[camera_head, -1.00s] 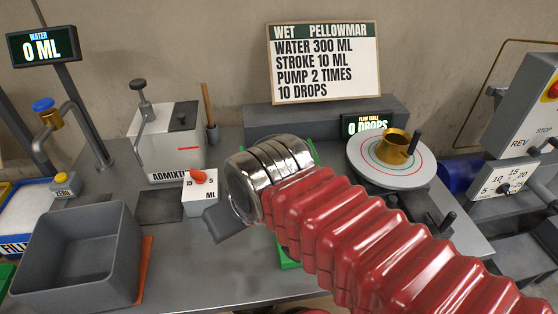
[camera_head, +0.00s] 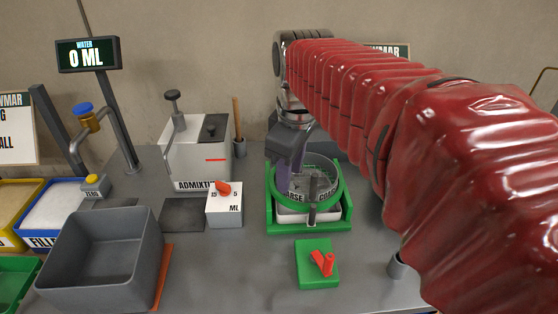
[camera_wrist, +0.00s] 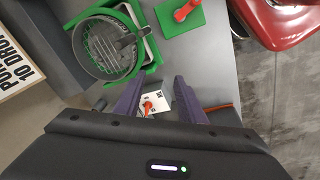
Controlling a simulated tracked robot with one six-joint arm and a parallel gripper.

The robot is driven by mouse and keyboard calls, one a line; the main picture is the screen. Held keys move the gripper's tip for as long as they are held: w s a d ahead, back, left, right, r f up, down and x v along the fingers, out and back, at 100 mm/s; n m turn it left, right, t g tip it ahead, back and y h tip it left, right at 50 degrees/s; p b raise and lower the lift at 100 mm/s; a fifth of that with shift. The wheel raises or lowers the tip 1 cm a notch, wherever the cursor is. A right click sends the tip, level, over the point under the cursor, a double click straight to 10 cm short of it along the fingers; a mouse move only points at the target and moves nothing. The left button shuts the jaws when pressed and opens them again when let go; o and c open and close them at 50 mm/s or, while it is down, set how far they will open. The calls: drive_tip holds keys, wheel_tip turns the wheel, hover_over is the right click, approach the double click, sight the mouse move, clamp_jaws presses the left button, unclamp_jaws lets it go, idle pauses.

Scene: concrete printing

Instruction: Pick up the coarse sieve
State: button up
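The coarse sieve is a round sieve with a green rim and a "COARSE" label. It sits in a green stand in the head view, where its rim (camera_head: 337,189) shows in front of the stand's edge (camera_head: 346,216). In the wrist view the sieve lies up and left of the fingers, outside the gap. In the head view my wrist hangs over the sieve's back left and hides part of it.
A green block with a red lever (camera_head: 318,263) stands in front of the stand. The admixture dispenser (camera_head: 197,152) and its dial box (camera_head: 224,207) are to the left, with a grey bin (camera_head: 103,265) further left. My red arm covers the right side.

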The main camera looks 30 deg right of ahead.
sight(315, 175)
drive_tip(key=w+d+n, duration=0.1)
drive_tip(key=d, duration=0.2)
drive_tip(key=w+d+r+n+g, duration=0.1)
drive_tip(key=d+n, duration=0.1)
drive_tip(key=d, duration=0.1)
drive_tip(key=w+d+n+g, duration=0.1)
drive_tip(key=d, duration=0.2)
drive_tip(key=shift+w+d+r+n+y, duration=0.15)
drive_tip(key=shift+w+d+n+y, duration=0.1)
drive_tip(key=shift+d+n+y, duration=0.1)
wheel_tip(315, 175, down, 8)
drive_tip(key=shift+f, duration=0.3)
drive_tip(key=shift+w+f, duration=0.15)
drive_tip(key=shift+f, duration=1.15)
drive_tip(key=shift+w+f, duration=0.1)
drive_tip(key=shift+f, duration=1.2)
